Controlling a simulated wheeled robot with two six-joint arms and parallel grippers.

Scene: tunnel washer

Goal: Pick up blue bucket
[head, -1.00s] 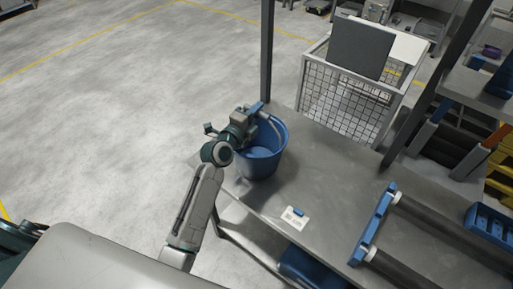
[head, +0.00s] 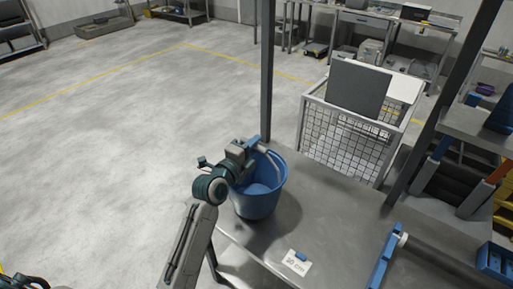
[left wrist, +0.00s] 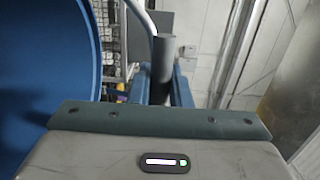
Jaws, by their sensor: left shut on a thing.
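The blue bucket (head: 256,203) is upright at the left edge of the grey metal table (head: 330,205), near the dark post. I cannot tell whether its base touches the tabletop. My left gripper (head: 259,145) is at the bucket's rim, shut on its handle. In the left wrist view, the grey handle grip (left wrist: 163,62) sits between the blue fingers, with the thin white wire rising from it. The bucket's curved blue wall (left wrist: 50,60) fills the left of that view. My right gripper is not in view.
A white wire cage cart (head: 345,140) with a dark panel stands behind the table. A dark post (head: 267,70) rises at the table's back left corner. Open floor is on the left.

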